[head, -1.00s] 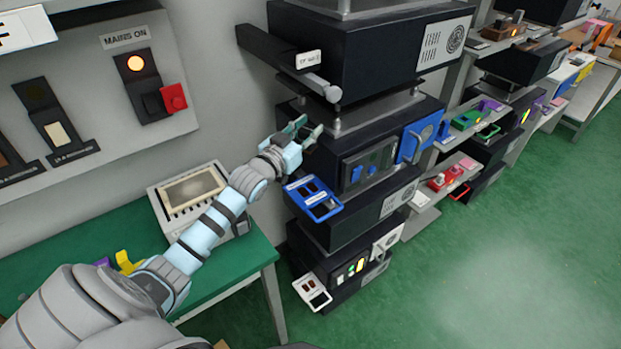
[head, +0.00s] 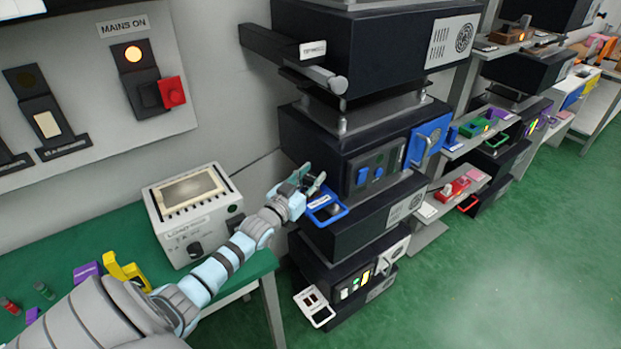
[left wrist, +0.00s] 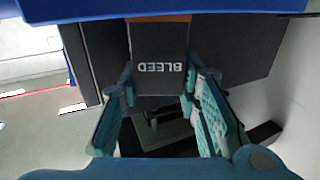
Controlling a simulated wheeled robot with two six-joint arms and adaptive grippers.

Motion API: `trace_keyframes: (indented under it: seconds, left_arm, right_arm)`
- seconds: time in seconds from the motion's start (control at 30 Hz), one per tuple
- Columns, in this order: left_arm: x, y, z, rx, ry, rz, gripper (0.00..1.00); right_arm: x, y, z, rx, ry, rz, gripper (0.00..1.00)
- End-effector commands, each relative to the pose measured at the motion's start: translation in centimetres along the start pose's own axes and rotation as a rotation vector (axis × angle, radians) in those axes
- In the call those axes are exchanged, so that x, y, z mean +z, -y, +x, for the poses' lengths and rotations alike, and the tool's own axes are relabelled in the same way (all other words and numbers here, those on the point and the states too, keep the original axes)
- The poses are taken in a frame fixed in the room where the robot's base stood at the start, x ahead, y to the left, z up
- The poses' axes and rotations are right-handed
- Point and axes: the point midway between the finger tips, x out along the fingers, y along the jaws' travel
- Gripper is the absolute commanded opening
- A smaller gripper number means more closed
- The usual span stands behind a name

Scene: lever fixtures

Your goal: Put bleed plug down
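The bleed plug (left wrist: 158,62) is a dark grey block with white BLEED lettering, upside down in the left wrist view, and an orange strip at its far end. My left gripper (left wrist: 160,88) has one finger on each side of it and appears shut on it. In the head view my left gripper (head: 305,184) is at the near left edge of the blue-rimmed tray (head: 346,212) on the front of the black rack. The gripper and arm hide part of the tray. The plug is hard to make out there. My right gripper is not in view.
The black rack has a panel with blue switches (head: 377,171) just above the tray and a grey bar (head: 322,80) higher up. A white-framed tray (head: 313,307) is lower down. The load unit (head: 192,212) stands on the green bench at left. Green floor is open at right.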

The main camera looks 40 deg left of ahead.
Motion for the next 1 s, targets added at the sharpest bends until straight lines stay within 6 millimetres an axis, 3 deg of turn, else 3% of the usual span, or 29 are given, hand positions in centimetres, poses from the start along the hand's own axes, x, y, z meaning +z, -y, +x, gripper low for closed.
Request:
trace_keyframes:
  seconds: [0.1,0.4,0.57,0.67,0.8,1.0]
  left_arm:
    - [0.0,0.0,0.0,0.0,0.0,0.0,0.49]
    - [-0.2,0.0,0.0,0.0,0.0,0.001,0.49]
    - [-0.8,0.0,-0.9,0.0,0.004,-0.001,0.49]
    - [-1.2,0.0,-2.4,0.0,0.005,-0.001,0.49]
    - [-1.2,0.0,-6.0,0.001,0.006,0.0,0.49]
    - [-0.4,0.0,-10.7,0.002,0.002,0.001,0.49]
  right_arm:
    - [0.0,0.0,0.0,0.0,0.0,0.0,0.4]
    - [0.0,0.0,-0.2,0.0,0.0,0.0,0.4]
    - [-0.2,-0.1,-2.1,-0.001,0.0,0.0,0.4]
    - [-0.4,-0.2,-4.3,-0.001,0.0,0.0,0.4]
    - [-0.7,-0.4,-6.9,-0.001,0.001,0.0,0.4]
    - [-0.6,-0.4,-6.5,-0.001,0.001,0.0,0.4]
